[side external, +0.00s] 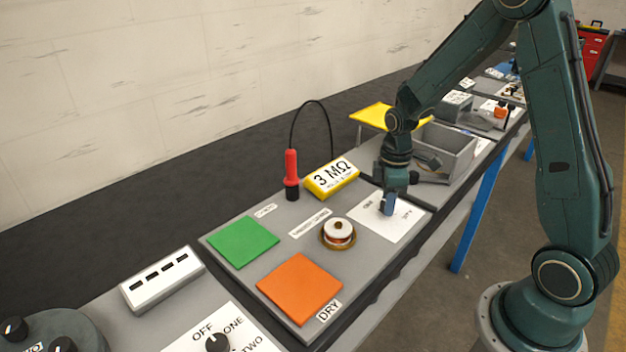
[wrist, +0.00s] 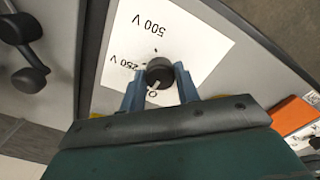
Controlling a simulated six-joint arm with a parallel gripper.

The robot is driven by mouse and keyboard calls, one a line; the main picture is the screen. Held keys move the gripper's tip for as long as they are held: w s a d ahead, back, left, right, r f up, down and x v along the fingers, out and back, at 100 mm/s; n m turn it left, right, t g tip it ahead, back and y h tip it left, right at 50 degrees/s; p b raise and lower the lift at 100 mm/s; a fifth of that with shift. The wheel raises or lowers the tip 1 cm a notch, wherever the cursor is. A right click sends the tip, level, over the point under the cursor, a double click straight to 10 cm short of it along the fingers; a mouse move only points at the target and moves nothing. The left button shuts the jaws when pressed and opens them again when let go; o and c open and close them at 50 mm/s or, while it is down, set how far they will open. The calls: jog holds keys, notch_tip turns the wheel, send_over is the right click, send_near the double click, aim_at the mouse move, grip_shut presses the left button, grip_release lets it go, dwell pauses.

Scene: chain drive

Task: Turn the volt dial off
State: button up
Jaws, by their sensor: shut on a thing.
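The volt dial is a dark round knob (wrist: 160,70) on a white plate (wrist: 190,35) marked 500 V, 250 V and, near the fingers, what looks like a 0. A pale mark on the knob's near edge seems to point towards that 0. My gripper (wrist: 159,76) has its blue fingers shut on the knob, one on each side. In the side view my gripper (side external: 388,207) points down onto the white plate (side external: 404,224) and hides the knob.
On the same grey board are a yellow 3 MΩ block (side external: 332,178), a red probe (side external: 291,170), a copper-and-white spool (side external: 338,232), and green (side external: 243,241) and orange (side external: 300,288) squares. A grey open bin (side external: 446,150) stands just behind my gripper.

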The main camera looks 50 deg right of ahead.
jog(key=shift+n, duration=0.6)
jog(key=o, duration=1)
jog(key=shift+c, duration=0.2)
jog(key=shift+r, duration=0.15)
notch_tip(320, 180, up, 14)
jog(key=shift+f, duration=0.2)
